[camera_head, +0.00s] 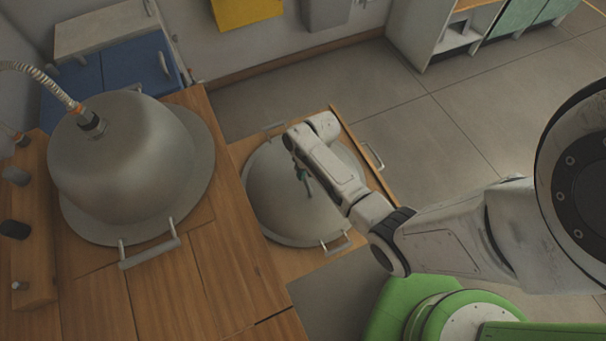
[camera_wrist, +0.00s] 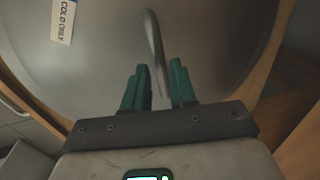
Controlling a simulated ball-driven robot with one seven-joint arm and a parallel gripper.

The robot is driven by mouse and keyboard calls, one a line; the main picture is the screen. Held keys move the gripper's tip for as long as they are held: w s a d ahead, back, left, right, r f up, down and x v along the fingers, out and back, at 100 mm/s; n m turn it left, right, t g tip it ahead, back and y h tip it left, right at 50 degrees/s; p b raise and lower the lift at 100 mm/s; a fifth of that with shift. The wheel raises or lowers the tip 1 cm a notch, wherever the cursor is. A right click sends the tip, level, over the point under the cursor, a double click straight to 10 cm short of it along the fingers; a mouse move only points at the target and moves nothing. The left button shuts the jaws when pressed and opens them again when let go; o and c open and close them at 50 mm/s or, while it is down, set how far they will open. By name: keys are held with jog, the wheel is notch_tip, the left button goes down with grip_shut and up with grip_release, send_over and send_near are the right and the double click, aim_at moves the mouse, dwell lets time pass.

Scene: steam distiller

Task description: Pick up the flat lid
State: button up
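A large round grey metal lid (camera_head: 276,207) lies on the lower wooden stand, partly covered by my arm. Whether it is flat or slightly domed is hard to tell. In the wrist view the lid (camera_wrist: 95,65) fills most of the picture, with a "COLD ONLY" label at upper left. A thin curved metal handle (camera_wrist: 152,42) rises from it. My gripper (camera_head: 305,178) is over the lid's middle. In the wrist view its green fingers (camera_wrist: 160,88) are apart, with the near end of the handle showing in the gap between them. No clear contact shows.
A big domed metal vessel (camera_head: 122,160) with a hose on top stands on the higher wooden counter (camera_head: 205,285) at left. The lower stand has metal side handles (camera_head: 372,156). Cabinets (camera_head: 432,35) stand at the back; the tiled floor (camera_head: 465,120) at right is clear.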

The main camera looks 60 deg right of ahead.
jog(key=f, duration=0.4)
jog(key=shift+w+a, duration=0.2)
jog(key=shift+a, duration=0.15)
grip_shut()
dwell(0.3)
jog(key=shift+r, duration=0.1)
dwell(0.7)
